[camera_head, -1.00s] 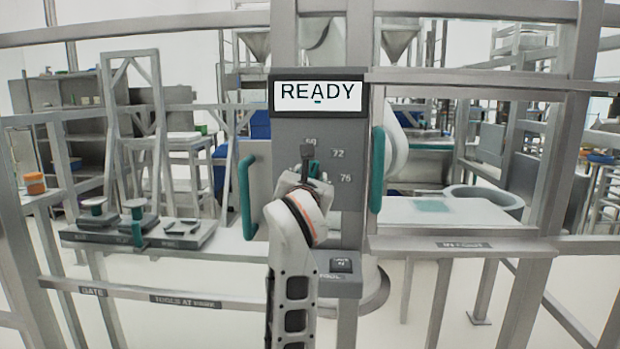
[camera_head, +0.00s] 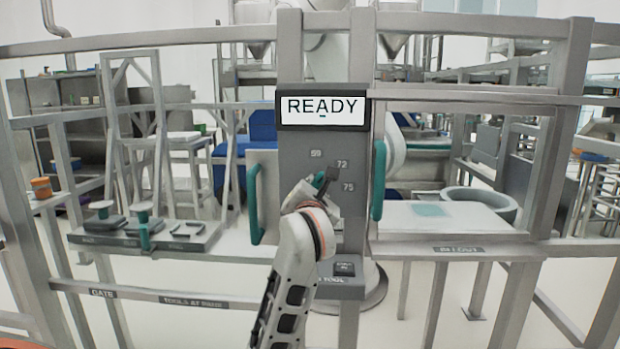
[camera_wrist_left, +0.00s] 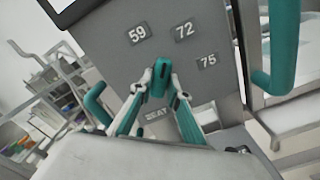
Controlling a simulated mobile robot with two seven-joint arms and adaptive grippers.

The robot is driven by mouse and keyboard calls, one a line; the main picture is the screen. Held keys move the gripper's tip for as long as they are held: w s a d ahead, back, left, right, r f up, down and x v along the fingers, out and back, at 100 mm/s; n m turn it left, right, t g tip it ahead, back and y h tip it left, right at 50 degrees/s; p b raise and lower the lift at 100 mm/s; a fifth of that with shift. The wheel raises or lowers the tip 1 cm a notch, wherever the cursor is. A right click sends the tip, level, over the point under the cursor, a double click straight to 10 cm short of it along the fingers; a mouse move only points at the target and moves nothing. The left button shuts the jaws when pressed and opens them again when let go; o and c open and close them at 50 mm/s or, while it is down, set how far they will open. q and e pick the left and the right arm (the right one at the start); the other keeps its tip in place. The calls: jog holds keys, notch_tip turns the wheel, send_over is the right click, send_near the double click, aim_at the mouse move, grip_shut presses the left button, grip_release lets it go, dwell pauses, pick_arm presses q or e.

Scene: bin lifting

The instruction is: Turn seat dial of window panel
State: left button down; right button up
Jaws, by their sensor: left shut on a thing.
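The window panel (camera_head: 295,145) is a grey upright plate under a screen reading READY. It bears the marks 59 (camera_head: 316,154), 72 (camera_head: 342,164) and 75 (camera_head: 348,187). The seat dial (camera_wrist_left: 159,80) is a teal grip below these marks in the left wrist view. It points up, roughly between 59 and 72; its exact setting is hard to tell. My left gripper (camera_wrist_left: 159,88) is shut on the dial, one finger at each side. In the head view my left gripper (camera_head: 320,190) hides most of the dial. A SEAT label is partly covered. My right gripper is out of view.
Teal handles stand left (camera_head: 253,204) and right (camera_head: 378,180) of the panel. A tool shelf (camera_head: 205,240) is at the left, a white table (camera_head: 445,217) at the right. Metal rails and posts frame the panel.

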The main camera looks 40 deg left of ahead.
pick_arm(q)
jog(key=m+p, duration=0.2)
jog(key=p, duration=0.1)
jog(key=m+p, duration=0.2)
jog(key=p, duration=0.2)
jog(key=shift+r+m, duration=0.3)
jog(key=shift+r, duration=0.1)
jog(key=m+p, duration=0.3)
jog(key=p, duration=0.2)
jog(key=shift+f+m, duration=0.3)
jog(key=shift+m, duration=0.1)
jog(key=shift+f+m+p, duration=0.1)
jog(key=shift+m+p, duration=0.2)
jog(key=shift+p, duration=0.2)
jog(key=m, duration=0.3)
jog(key=shift+f+p, duration=0.15)
jog(key=shift+p, duration=0.2)
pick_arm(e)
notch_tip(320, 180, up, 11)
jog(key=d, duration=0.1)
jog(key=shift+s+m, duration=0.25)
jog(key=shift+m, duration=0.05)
pick_arm(q)
jog(key=shift+m, duration=0.3)
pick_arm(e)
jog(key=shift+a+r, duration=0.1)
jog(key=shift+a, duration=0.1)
